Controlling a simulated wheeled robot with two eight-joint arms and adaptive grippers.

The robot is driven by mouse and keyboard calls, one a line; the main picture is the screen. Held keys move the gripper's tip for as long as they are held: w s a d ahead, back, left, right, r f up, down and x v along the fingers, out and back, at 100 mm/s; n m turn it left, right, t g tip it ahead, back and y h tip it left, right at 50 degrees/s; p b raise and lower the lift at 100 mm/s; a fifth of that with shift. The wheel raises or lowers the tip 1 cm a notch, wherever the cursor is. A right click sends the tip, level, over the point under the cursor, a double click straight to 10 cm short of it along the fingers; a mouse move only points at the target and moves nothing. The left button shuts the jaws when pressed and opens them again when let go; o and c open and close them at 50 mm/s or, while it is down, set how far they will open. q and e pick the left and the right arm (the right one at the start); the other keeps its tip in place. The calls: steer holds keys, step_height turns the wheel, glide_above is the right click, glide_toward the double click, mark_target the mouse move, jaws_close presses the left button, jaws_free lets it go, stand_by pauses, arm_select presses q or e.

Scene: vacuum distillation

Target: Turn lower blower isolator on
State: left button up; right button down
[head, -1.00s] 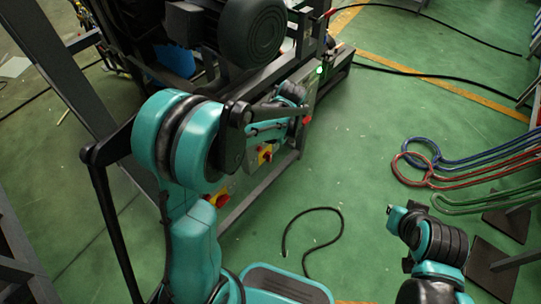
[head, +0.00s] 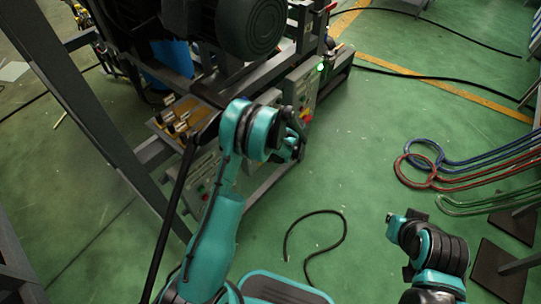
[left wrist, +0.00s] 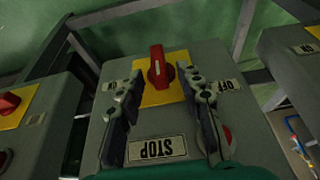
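In the left wrist view a red rotary knob (left wrist: 157,70) sits on a yellow plate (left wrist: 178,92) on a grey box (left wrist: 165,124). Its handle stands roughly upright in the picture. An upside-down "OFF" label is to its right, a blurred label to its left, and "STOP" below. My left gripper (left wrist: 161,73) is open, with one finger on each side of the knob and gaps between. A red button is partly hidden behind the right finger. In the head view my left arm (head: 262,133) hides much of the panel. My right arm (head: 440,250) shows at lower right, without visible fingers.
Neighbouring boxes stand at the left (left wrist: 40,115) and right (left wrist: 295,60) in the wrist view. In the head view a large dark motor (head: 250,25) is above the panel, near a lit green lamp (head: 320,68). A black cable (head: 315,235) lies on the floor.

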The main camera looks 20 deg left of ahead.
arm_select(q)
steer(key=shift+w+a+f, duration=0.1)
steer(key=shift+f, duration=0.25)
jaws_close()
